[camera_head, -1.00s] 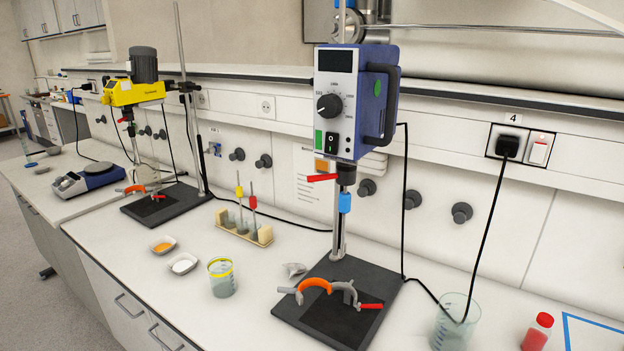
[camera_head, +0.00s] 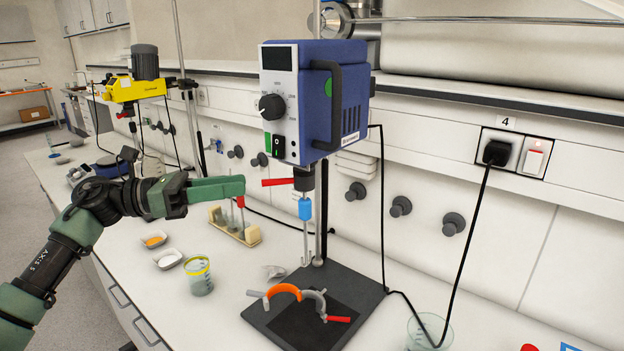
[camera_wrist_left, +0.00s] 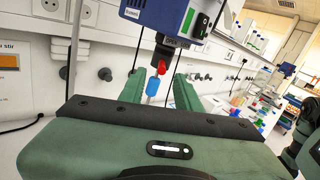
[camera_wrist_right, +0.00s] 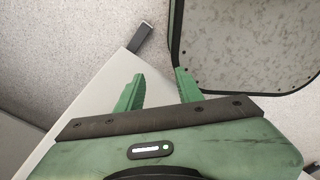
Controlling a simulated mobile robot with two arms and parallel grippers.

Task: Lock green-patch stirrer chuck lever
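The blue stirrer (camera_head: 315,100) with a green patch (camera_head: 328,87) on its side hangs from a stand over a dark base plate (camera_head: 362,289). A red lever (camera_head: 278,182) sticks out to the left from its black chuck (camera_head: 304,180). A blue piece (camera_head: 305,209) sits on the shaft below. My left gripper (camera_head: 243,188) is just left of the lever, apart from it. In the left wrist view, its fingers (camera_wrist_left: 158,82) are open, with the lever (camera_wrist_left: 148,72) between and beyond them. My right gripper (camera_wrist_right: 158,75) is open and empty, away from the stirrer.
Behind my left arm is a yellow stirrer (camera_head: 135,88). A wooden rack (camera_head: 235,230), a yellow-rimmed beaker (camera_head: 200,276) and small dishes (camera_head: 168,259) stand below my left gripper. An orange-and-grey clamp (camera_head: 285,291) lies on the base plate. A black cable (camera_head: 466,258) hangs at right.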

